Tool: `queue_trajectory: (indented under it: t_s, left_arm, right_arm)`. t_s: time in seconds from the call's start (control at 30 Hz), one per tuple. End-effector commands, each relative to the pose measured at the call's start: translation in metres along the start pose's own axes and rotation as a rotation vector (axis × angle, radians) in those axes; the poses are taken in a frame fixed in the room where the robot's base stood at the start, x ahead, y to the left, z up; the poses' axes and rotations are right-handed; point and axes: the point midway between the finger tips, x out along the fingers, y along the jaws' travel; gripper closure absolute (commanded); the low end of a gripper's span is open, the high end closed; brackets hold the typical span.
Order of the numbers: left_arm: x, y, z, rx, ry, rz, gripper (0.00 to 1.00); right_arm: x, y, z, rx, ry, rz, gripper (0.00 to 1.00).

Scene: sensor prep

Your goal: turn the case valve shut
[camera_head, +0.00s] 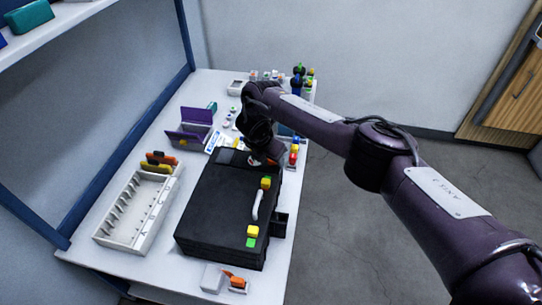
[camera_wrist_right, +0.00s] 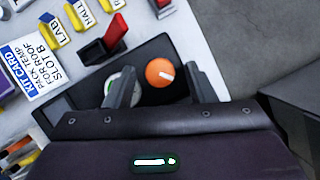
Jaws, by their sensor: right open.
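The black case (camera_head: 225,210) lies closed on the white table, with yellow-and-green latches and a pale handle on its right side. In the right wrist view, a round orange knob (camera_wrist_right: 158,73) with a white mark sits on the black case surface (camera_wrist_right: 85,90); it looks like the valve. My right gripper (camera_wrist_right: 161,70) is open, with one finger on each side of the orange knob; I cannot tell whether they touch it. A round pale-green and white part is partly hidden behind the left finger. In the head view, my right gripper (camera_head: 268,154) is over the case's far end and hides the knob.
A white slotted tray (camera_head: 138,212) stands left of the case, with orange and yellow pieces behind it. A purple holder (camera_head: 190,130) and a printed kit card (camera_wrist_right: 32,65) lie beyond. Labelled yellow blocks and a red-and-black part (camera_wrist_right: 104,42) are near the gripper. Small bottles crowd the far end.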

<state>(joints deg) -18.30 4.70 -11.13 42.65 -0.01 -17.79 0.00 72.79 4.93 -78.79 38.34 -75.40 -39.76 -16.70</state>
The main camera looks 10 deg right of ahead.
Motion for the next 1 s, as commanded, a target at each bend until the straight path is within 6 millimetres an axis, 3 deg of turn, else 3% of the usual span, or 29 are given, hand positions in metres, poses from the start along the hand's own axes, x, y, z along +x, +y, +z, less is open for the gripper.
queue_trajectory:
  t_s: [0.17, 0.33, 0.43, 0.53, 0.7, 1.0]
  left_arm:
    - [-0.001, 0.0, 0.0, 0.0, 0.001, 0.0, 0.55]
    - [-0.005, 0.0, 0.005, 0.001, 0.003, 0.0, 0.55]
    - [-0.007, -0.001, 0.027, 0.006, -0.012, -0.001, 0.55]
    - [-0.021, -0.001, 0.027, 0.006, -0.011, -0.001, 0.55]
    - [-0.031, -0.001, 0.029, 0.005, -0.013, 0.0, 0.55]
    - [-0.031, -0.001, 0.03, 0.005, -0.014, 0.0, 0.55]
  right_arm:
    - [-0.006, 0.001, 0.0, 0.0, 0.0, 0.002, 0.5]
    - [-0.035, 0.002, 0.002, -0.001, -0.001, 0.005, 0.5]
    - [-0.056, 0.001, 0.002, -0.003, -0.001, 0.003, 0.5]
    - [-0.069, 0.0, 0.003, -0.001, -0.001, 0.001, 0.5]
    - [-0.078, 0.0, 0.001, 0.0, 0.0, 0.0, 0.5]
    - [-0.078, 0.0, 0.0, 0.0, 0.0, 0.0, 0.5]
